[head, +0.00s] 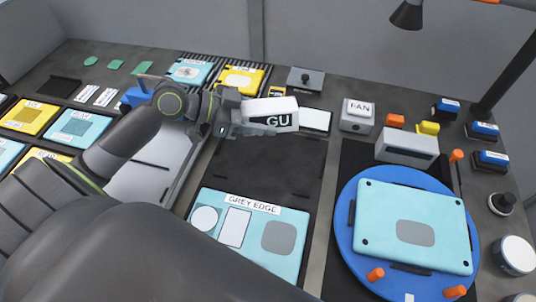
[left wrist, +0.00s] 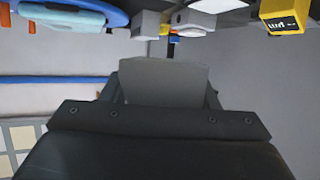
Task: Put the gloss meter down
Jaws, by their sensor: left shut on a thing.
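The gloss meter (head: 270,115) is a white box with a black GU label. My left gripper (head: 243,117) is shut on its left end and holds it over the back of a dark mat (head: 265,165). Whether its underside touches anything cannot be told. In the left wrist view, a plain grey block (left wrist: 163,82) sits between the fingers of my left gripper (left wrist: 163,98), apparently the gloss meter. My right gripper is not in view.
A light-blue GREY EDGE panel (head: 250,240) lies at the mat's front. A white pad (head: 315,121) lies just right of the meter. A blue turntable (head: 345,225) bears a light-blue plate (head: 410,220). A FAN box (head: 358,115) stands at the back. The mat's middle is clear.

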